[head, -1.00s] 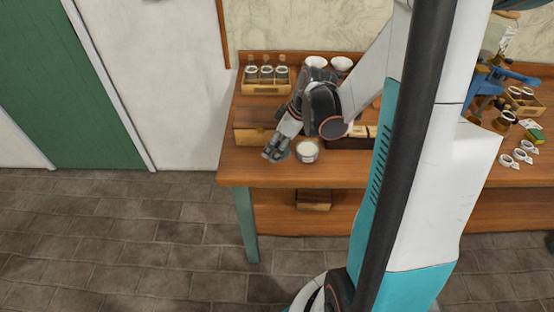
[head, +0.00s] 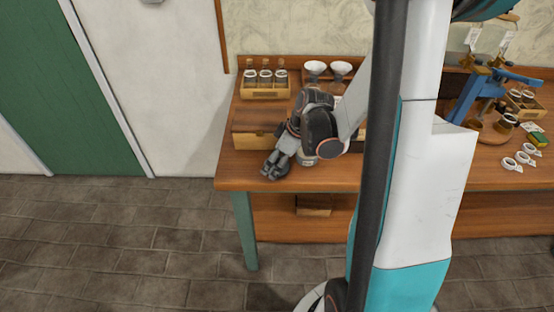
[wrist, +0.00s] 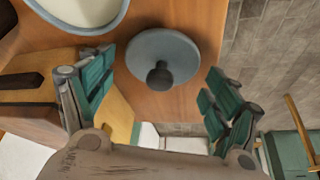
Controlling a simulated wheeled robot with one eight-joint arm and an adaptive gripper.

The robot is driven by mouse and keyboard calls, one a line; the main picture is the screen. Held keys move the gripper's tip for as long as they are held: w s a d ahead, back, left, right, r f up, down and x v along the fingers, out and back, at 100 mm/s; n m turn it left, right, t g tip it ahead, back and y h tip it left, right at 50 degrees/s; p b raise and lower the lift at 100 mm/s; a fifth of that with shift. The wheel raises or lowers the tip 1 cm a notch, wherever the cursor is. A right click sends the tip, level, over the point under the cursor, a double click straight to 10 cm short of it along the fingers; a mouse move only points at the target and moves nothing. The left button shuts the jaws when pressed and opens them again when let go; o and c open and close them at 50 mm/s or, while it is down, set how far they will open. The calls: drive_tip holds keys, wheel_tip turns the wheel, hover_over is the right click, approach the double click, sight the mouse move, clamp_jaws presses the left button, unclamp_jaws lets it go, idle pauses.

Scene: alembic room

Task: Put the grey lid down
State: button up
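The grey lid (wrist: 178,48) is a round disc with a dark knob, seen in the wrist view. It appears to lie on the wooden table near its edge, knob towards my wrist camera. My gripper (wrist: 160,68) is open, its green-padded fingers wide apart on either side of the knob and not touching it. In the head view my gripper (head: 274,170) is low over the front left of the table and hides the lid. A round grey-rimmed jar with pale contents (wrist: 80,8) is beside the lid; in the head view my arm mostly covers it.
A wooden box (head: 250,127) stands just behind my gripper. A rack of corked bottles (head: 265,92) and two white funnels (head: 341,69) stand at the back. The table's front edge (head: 235,185) is close to my gripper, with open floor beyond.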

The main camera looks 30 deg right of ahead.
idle(0.3)
drive_tip(key=p+v, duration=0.5)
drive_tip(key=v, duration=0.7)
